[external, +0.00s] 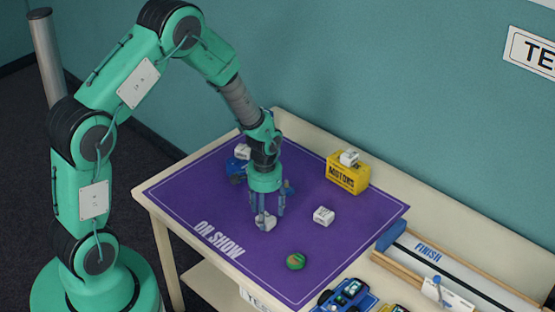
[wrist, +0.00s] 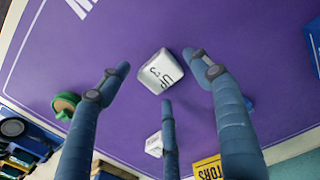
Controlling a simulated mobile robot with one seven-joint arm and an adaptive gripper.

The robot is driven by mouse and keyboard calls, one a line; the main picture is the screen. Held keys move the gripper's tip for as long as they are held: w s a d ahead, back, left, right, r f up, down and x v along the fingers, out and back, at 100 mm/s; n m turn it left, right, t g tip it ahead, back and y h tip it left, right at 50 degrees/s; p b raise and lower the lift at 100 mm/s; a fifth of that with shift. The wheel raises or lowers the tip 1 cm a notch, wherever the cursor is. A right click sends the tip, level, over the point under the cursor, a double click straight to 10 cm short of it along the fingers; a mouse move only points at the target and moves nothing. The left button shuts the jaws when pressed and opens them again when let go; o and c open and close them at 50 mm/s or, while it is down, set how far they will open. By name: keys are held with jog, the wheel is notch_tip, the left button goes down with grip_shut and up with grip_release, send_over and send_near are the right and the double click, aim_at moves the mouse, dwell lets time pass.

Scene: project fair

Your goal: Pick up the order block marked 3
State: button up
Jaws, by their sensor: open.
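A white block (wrist: 158,72) with black marking that looks like a 3 and letters lies tilted on the purple mat in the wrist view. In the external view this white block (external: 265,222) is low between the fingers of my gripper (external: 267,211). My gripper has three blue fingers, spread apart around the block, with visible gaps to it in the wrist view. Nothing is held. Another white block (external: 324,215) lies on the mat to the right; in the wrist view a white block (wrist: 153,144) shows partly behind a finger.
A yellow box (external: 347,178) with a white block (external: 349,157) on top stands at the back. A green round object (external: 296,261) and a blue toy car (external: 345,296) are nearer the front. A track (external: 440,270) lies right.

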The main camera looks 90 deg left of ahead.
jog(key=shift+f, duration=1.25)
jog(key=shift+c, duration=0.3)
jog(key=c, duration=1.2)
